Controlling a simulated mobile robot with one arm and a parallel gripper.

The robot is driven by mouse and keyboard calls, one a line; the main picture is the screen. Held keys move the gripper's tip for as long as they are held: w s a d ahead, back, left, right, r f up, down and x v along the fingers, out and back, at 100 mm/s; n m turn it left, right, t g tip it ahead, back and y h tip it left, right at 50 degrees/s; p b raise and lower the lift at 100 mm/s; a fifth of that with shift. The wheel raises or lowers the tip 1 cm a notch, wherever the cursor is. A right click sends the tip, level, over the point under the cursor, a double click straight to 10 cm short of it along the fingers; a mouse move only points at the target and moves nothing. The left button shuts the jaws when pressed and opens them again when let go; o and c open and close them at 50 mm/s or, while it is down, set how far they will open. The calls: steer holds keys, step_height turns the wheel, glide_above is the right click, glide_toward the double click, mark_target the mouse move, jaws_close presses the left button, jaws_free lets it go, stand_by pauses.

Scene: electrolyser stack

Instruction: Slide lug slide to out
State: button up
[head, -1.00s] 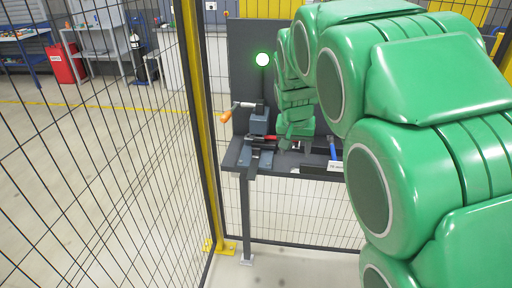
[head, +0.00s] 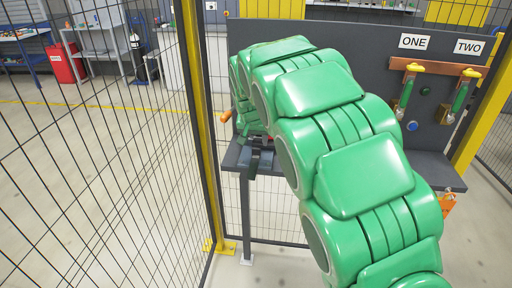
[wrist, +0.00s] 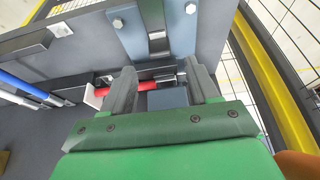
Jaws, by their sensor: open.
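My gripper (wrist: 162,84) is open in the wrist view, its two grey fingers apart. A red bar (wrist: 145,86) passes by the left finger and ends between the fingers, near a small dark metal block. Whether the fingers touch it cannot be told. A blue-grey bolted plate (wrist: 183,28) with a dark upright strip (wrist: 155,22) lies just beyond the fingertips. No part is labelled as the lug slide, so I cannot tell which piece it is. In the head view my arm covers most of the bench fixture; its dark front part (head: 256,160) and an orange handle (head: 225,117) show.
A blue bar (wrist: 32,88) and a white-fronted block (wrist: 95,97) lie left of the gripper. A yellow post (wrist: 268,70) and mesh fence stand close at right. In the head view, a dark back panel carries signs ONE (head: 413,42) and TWO (head: 468,47) above two green-handled levers.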

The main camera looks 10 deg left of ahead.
mark_target(256, 148)
steer(key=shift+x, duration=2.75)
steer(key=shift+c, duration=0.4)
jaws_close()
